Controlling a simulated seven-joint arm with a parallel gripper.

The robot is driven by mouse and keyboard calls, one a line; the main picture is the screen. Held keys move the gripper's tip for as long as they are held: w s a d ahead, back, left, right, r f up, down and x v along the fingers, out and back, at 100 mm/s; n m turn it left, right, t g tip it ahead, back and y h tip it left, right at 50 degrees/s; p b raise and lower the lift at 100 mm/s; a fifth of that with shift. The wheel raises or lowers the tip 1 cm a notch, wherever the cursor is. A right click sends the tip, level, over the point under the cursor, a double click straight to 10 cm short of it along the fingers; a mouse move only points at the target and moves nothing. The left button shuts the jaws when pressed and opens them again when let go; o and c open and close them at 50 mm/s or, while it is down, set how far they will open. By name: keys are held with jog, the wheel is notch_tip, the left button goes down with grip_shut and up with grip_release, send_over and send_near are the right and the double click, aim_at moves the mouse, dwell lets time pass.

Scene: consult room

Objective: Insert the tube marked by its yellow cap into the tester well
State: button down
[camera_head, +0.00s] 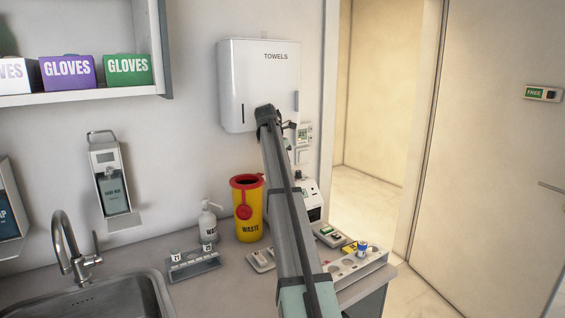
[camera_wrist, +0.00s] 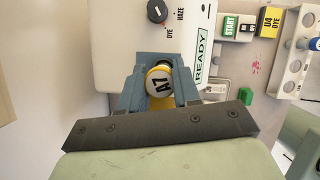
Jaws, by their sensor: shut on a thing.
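My gripper (camera_wrist: 160,88) is shut on a tube (camera_wrist: 159,84) with a yellow-rimmed cap and a white top marked A7, seen end-on. The tube's lower part and its tip are hidden under the cap and jaws. The white tester (camera_wrist: 112,30) lies beneath, with a knob (camera_wrist: 157,10) between DYE and HAZE and a READY label (camera_wrist: 203,60). The tester well is not visible, so I cannot tell whether the tube is in it. In the head view, the tester (camera_head: 312,188) is partly hidden behind my arm, and my gripper is hidden.
A rack (camera_head: 375,262) with a blue-capped tube (camera_head: 362,247) stands right of my arm. A green START button (camera_wrist: 230,25) and yellow U4 DYE card (camera_wrist: 268,22) lie beside the tester. Left are a yellow waste bin (camera_head: 249,218), pump bottle (camera_head: 208,226), small rack (camera_head: 195,268) and sink (camera_head: 110,295).

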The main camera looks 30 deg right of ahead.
jog(key=shift+f, duration=1)
jog(key=shift+f, duration=0.85)
jog(key=c, duration=0.7)
grip_release()
jog(key=shift+c, duration=0.2)
jog(key=v, duration=1.4)
jog(key=shift+d+f, duration=0.1)
